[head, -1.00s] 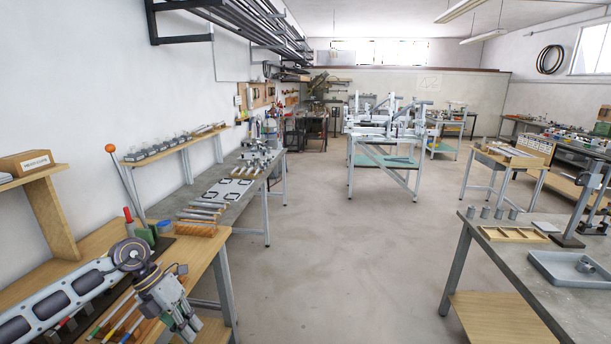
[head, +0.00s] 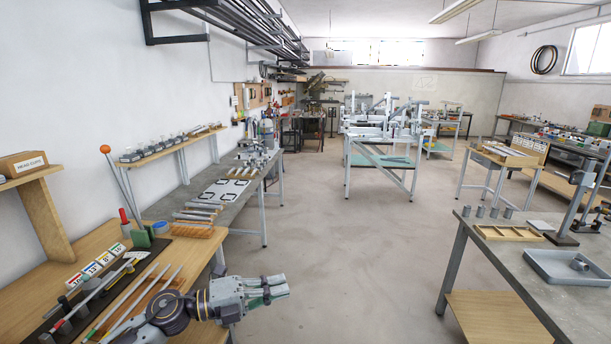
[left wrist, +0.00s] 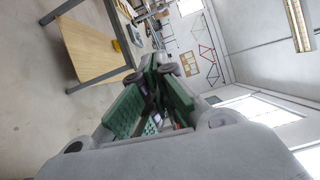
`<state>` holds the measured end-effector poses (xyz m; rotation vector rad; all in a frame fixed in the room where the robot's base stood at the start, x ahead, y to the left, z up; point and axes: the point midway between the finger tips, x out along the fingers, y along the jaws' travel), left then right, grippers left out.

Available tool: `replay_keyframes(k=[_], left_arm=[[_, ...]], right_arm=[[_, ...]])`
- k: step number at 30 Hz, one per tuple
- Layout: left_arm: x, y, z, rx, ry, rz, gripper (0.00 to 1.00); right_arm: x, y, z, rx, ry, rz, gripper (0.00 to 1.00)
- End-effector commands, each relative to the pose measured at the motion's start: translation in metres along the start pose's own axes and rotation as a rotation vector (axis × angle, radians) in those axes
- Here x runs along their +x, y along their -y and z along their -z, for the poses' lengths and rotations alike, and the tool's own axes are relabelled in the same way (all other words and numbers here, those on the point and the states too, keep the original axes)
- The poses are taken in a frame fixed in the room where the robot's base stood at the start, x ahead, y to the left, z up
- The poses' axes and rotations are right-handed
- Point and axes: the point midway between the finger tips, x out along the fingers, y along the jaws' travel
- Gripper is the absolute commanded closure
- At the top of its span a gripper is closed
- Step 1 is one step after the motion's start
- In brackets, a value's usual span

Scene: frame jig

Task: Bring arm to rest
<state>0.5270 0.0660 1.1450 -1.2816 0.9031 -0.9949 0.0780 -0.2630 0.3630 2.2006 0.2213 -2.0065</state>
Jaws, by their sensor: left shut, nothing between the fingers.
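My left gripper (head: 268,290) is in the lower middle of the head view, just off the right edge of the wooden workbench (head: 75,244) and over the floor. It points to the right. In the left wrist view the green-padded fingers (left wrist: 152,98) are closed together with nothing between them. My right gripper is in neither view.
On the wooden bench lie several rods (head: 130,305), a dark mat and labelled cards (head: 97,268). A grey bench (head: 207,208) runs behind it. At the right stands a table with a grey tray (head: 570,268). The middle floor (head: 350,250) is clear.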

Motion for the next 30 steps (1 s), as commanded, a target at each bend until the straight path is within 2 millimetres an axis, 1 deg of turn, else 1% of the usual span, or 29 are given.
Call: replay_keyframes(k=[5,9,15,19,23,26,30], left_arm=[[0.005,0.019,-0.011,-0.097,0.136,0.131,1.00],[0.003,0.029,-0.023,-0.181,0.251,0.218,1.00],[-0.010,0.033,-0.043,-0.314,0.423,0.318,1.00],[-0.022,0.029,-0.055,-0.409,0.538,0.367,1.00],[-0.037,0.019,-0.065,-0.508,0.656,0.402,1.00],[-0.050,0.008,-0.072,-0.588,0.747,0.421,1.00],[-0.068,-0.012,-0.077,-0.703,0.874,0.434,1.00]], right_arm=[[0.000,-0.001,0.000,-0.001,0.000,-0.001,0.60],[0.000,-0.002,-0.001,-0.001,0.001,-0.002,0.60],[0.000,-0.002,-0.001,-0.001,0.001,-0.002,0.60],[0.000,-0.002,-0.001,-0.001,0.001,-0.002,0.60],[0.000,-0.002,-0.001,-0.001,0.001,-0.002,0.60],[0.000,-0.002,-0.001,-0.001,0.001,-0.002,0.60],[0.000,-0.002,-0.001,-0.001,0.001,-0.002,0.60]])
